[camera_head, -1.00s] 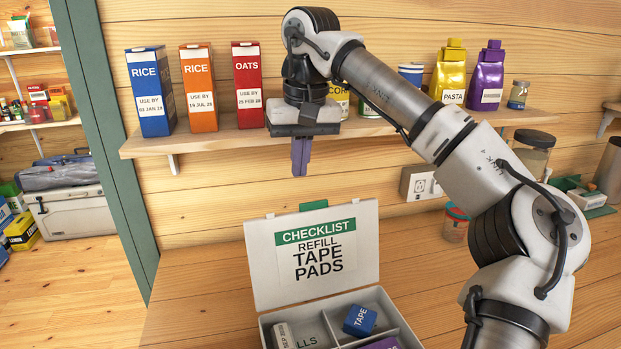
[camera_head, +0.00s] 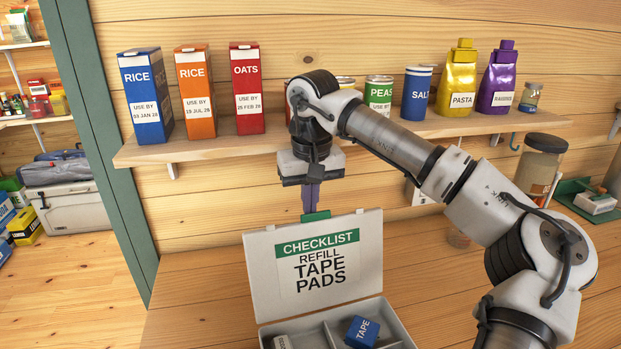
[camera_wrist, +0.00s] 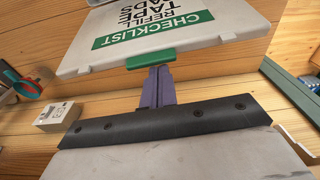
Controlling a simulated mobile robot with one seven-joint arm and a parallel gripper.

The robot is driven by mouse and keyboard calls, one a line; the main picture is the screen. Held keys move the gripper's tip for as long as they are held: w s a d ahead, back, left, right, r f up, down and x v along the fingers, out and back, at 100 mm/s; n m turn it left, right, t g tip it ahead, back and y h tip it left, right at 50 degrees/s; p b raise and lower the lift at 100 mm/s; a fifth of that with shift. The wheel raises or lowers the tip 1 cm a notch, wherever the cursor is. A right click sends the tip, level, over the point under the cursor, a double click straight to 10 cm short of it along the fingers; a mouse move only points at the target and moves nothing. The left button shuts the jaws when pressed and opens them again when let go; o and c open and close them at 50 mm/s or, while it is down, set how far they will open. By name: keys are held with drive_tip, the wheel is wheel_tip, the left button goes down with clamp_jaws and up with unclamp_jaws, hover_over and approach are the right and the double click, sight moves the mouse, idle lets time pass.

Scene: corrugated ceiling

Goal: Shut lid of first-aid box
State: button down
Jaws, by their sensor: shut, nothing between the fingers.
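The first-aid box (camera_head: 397,331) stands on the wooden counter with its lid (camera_head: 258,272) raised upright. The lid's inside carries a checklist card (camera_head: 318,267), and a green latch tab (camera_head: 316,216) sits at its top edge. In the wrist view the lid (camera_wrist: 228,27) and green tab (camera_wrist: 151,59) show just beyond my fingertips. My gripper (camera_head: 310,208) is shut and empty, pointing down behind the lid's top edge, close to the tab; in the wrist view (camera_wrist: 157,73) its purple fingers end by the tab. I cannot tell whether they touch it. The box's front is cut off.
A shelf (camera_head: 215,150) above holds cartons, cans and bags, with my wrist close in front of its edge. A blue tape box (camera_head: 361,331) lies in the first-aid box. A wall socket (camera_wrist: 58,117) is near. The counter left of the box is clear.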

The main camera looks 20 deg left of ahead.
drive_tip(key=shift+f, duration=0.35)
